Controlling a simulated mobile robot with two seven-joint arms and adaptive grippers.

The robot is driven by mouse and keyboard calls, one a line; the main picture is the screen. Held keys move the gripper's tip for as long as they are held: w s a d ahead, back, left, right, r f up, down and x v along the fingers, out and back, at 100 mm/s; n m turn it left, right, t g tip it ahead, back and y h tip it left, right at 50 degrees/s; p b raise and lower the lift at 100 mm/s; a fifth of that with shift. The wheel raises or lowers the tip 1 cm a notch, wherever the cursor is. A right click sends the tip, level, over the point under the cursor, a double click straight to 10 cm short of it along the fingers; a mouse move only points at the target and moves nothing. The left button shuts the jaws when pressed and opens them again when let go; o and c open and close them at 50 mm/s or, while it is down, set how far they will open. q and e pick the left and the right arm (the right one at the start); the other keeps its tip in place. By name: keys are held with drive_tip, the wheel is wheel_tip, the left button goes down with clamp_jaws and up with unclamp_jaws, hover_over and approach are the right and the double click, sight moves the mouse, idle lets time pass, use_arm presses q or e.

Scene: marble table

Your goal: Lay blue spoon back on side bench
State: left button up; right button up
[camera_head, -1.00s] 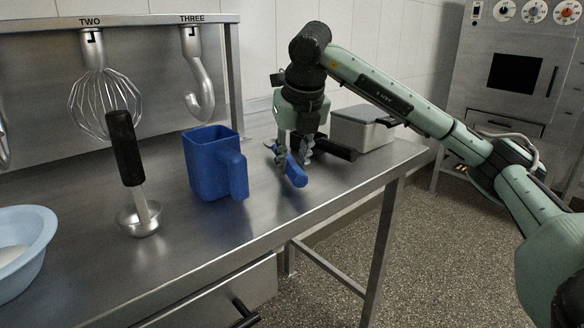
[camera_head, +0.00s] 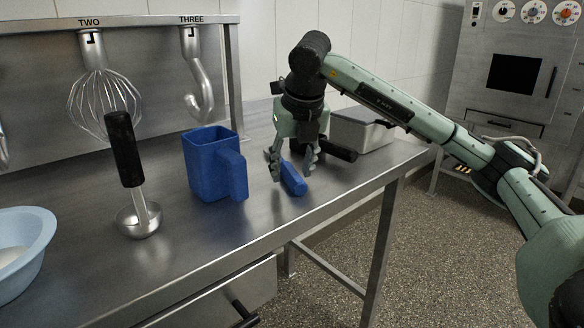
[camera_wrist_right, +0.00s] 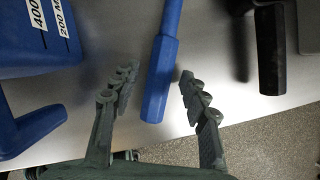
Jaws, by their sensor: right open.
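The blue spoon (camera_head: 293,179) lies on the steel side bench (camera_head: 215,235), to the right of the blue jug, with its handle pointing toward the front edge. Its far end is hidden behind my right gripper. My right gripper (camera_head: 295,171) is open over the handle, one finger on each side. In the right wrist view the blue handle (camera_wrist_right: 158,85) lies between the spread fingers (camera_wrist_right: 157,80), with a visible gap on both sides. My left gripper is not in view.
A blue measuring jug (camera_head: 207,165) stands close left of the spoon. A black handle (camera_head: 340,152) and a grey metal container (camera_head: 362,130) are close on the right. A ladle (camera_head: 139,215) and light blue bowl (camera_head: 22,240) are farther left. Whisk and hook hang behind.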

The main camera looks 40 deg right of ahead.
drive_tip(key=p+v, duration=0.1)
drive_tip(key=v, duration=0.6)
drive_tip(key=shift+r, duration=0.2)
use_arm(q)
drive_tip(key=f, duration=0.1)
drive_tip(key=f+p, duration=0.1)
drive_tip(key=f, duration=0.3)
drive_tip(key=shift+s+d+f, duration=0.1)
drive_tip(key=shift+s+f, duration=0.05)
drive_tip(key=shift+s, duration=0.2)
use_arm(e)
drive_tip(key=v, duration=0.4)
drive_tip(key=shift+s, duration=0.15)
